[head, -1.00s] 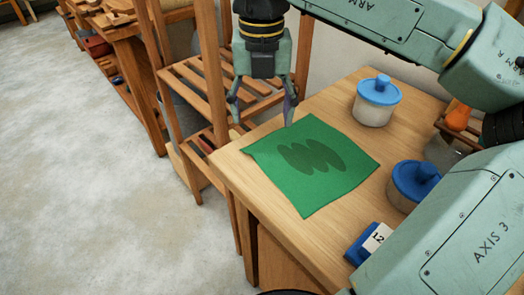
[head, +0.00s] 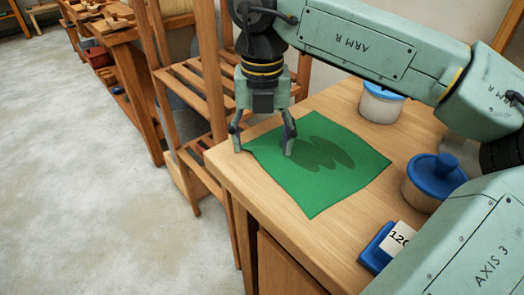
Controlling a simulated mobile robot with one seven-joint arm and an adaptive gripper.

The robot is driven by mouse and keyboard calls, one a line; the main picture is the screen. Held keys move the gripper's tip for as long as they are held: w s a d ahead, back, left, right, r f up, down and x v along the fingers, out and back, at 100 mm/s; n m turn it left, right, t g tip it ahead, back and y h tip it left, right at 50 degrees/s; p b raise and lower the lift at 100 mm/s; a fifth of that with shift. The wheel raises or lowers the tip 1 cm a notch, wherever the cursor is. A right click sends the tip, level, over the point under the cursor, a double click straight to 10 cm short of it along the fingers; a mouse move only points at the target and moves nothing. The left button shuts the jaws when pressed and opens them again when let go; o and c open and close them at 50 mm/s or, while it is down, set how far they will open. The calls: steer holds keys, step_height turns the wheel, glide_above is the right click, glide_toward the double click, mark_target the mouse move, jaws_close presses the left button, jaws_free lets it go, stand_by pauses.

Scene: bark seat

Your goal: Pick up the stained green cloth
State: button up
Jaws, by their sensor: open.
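The green cloth (head: 315,190) lies spread on the wooden table (head: 290,235), with a darker wavy stain across its middle. Its left corner looks slightly raised. My gripper (head: 263,152) points down at the cloth's left corner. Its fingers are apart, one on each side of that corner in the picture, with nothing held. The right fingertip overlaps the cloth in view, and the left one shows near the table's left edge. I cannot tell whether either fingertip touches.
A white jar with a blue lid (head: 382,105) stands behind the cloth, partly hidden by my arm. Another blue-lidded jar (head: 433,182) stands to the right. A blue block with a numbered card (head: 385,245) is at the front right. A slatted wooden rack (head: 190,85) stands behind left.

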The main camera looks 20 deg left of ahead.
steer(key=shift+f, duration=0.1)
steer(key=shift+f+b, duration=0.6)
steer(key=shift+f, duration=0.1)
steer(key=shift+c, duration=0.3)
steer(key=shift+s+f, duration=0.1)
steer(key=shift+s, duration=0.1)
jaws_close()
stand_by(0.9)
stand_by(0.5)
step_height(320, 180, up, 12)
steer(key=p, duration=0.8)
steer(key=shift+w+r+p, duration=0.2)
steer(key=shift+p, duration=0.15)
step_height(320, 180, up, 18)
steer(key=p, duration=0.6)
steer(key=shift+p, duration=0.35)
